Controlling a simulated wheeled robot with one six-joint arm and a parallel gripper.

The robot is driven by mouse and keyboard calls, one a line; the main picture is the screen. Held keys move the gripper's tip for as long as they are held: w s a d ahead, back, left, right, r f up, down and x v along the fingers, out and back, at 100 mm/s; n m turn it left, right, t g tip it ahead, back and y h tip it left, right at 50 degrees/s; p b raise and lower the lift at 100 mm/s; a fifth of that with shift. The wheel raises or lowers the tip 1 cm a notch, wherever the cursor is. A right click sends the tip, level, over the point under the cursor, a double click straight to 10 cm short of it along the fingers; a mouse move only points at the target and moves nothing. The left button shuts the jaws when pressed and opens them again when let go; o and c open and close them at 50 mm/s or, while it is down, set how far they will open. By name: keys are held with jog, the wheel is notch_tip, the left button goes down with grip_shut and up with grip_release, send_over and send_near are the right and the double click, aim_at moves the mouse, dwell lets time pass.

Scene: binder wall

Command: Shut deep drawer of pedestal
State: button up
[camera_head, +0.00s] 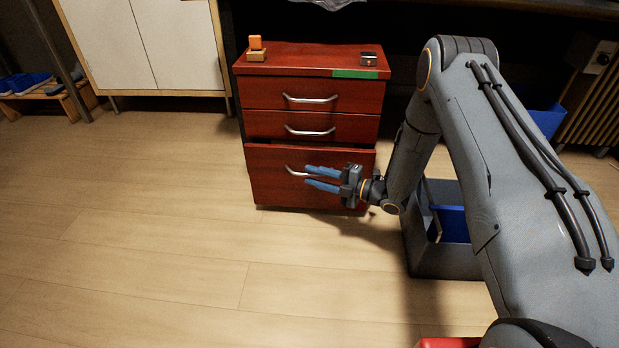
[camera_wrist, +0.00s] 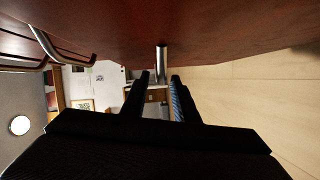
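The red pedestal (camera_head: 312,93) has three drawers with metal bar handles. Its deep drawer (camera_head: 268,188) is the bottom one and stands slightly out, with a dark gap above its front. My gripper (camera_head: 306,177) is in front of that drawer, its blue fingers pointing left and parted. The fingers hide part of the deep drawer's handle (camera_head: 293,170). In the wrist view, a metal handle bar (camera_wrist: 161,62) lies ahead, in line with the gap between the fingers (camera_wrist: 160,98). Nothing shows gripped. Whether the fingers touch the drawer front, I cannot tell.
An orange-topped block (camera_head: 256,48) and a small dark box (camera_head: 368,59) stand on the pedestal. A grey bin with blue contents (camera_head: 449,262) is on the floor to its right, behind my arm. A white cabinet (camera_head: 150,45) stands at the back left. The floor at left is clear.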

jog(key=shift+b+x, duration=0.3)
jog(key=shift+x, duration=0.75)
grip_shut()
dwell(0.7)
